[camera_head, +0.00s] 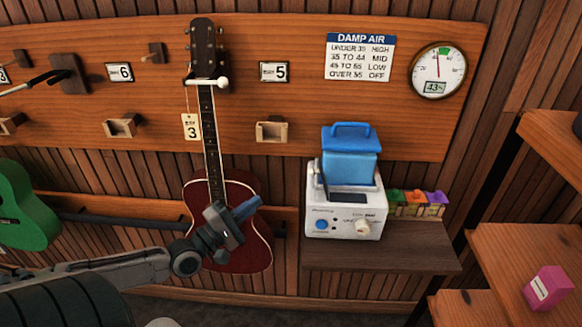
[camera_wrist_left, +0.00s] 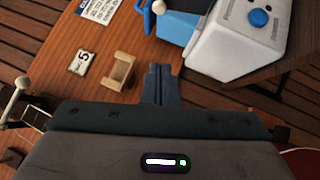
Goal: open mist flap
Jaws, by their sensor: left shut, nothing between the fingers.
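A white humidifier (camera_head: 346,216) with a blue water tank (camera_head: 350,167) stands on a small dark shelf at the right. Its front has a blue button, a pale knob and a dark panel (camera_head: 348,197); I cannot tell which part is the mist flap. The humidifier (camera_wrist_left: 232,45) shows upper right in the left wrist view, partly cut off, with the blue tank (camera_wrist_left: 178,27). My left gripper (camera_head: 254,204) is shut and empty, in front of the red guitar's body and left of the humidifier, apart from it. Its blue fingers (camera_wrist_left: 160,73) are together in the wrist view. My right gripper is out of view.
A red guitar (camera_head: 258,256) hangs behind my left gripper. An empty wooden holder (camera_head: 272,131) sits above. Several coloured packets (camera_head: 413,198) stand right of the humidifier. The dark shelf (camera_head: 420,250) has bare room at its front right. A gauge (camera_head: 437,70) hangs on the wall.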

